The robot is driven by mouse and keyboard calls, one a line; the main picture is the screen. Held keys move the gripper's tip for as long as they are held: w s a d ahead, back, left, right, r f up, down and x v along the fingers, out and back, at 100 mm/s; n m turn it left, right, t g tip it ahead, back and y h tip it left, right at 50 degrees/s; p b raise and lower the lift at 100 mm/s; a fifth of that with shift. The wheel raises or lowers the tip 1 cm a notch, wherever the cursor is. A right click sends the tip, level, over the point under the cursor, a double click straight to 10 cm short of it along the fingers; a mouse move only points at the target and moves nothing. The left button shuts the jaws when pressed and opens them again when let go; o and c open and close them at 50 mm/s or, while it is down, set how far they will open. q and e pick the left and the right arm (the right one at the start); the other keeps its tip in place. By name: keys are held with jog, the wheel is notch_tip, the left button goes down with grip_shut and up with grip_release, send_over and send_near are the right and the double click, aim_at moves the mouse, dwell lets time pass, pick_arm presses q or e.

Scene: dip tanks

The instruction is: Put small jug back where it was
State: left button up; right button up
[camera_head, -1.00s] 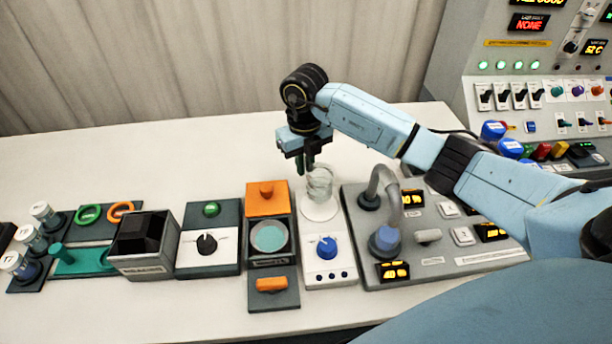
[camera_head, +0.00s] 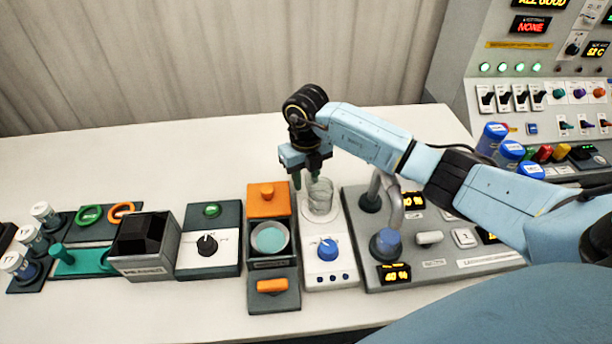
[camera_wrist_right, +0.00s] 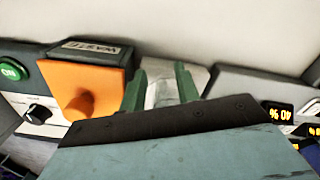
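The small jug, a clear glass vessel (camera_head: 320,197), stands upright on the round pale plate of the white unit with the blue knob. My right gripper (camera_head: 306,174) is just behind and to the left of its upper part. Its green fingers are apart, and I see no grip on the jug. In the right wrist view the two fingers of my right gripper (camera_wrist_right: 160,92) stand apart with a pale, partly see-through shape between them; its outline is unclear. Whether a finger touches the glass cannot be told. My left gripper is out of view.
Left of the jug is an orange-topped unit (camera_head: 267,200) with a round teal dish (camera_head: 270,238). Right of it is a grey panel (camera_head: 440,262) with a bent grey pipe (camera_head: 396,205). The table behind the units is clear (camera_head: 180,155).

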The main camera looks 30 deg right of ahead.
jog(key=shift+r, duration=0.2)
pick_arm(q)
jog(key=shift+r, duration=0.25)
pick_arm(e)
notch_tip(320, 180, up, 12)
dwell(1.4)
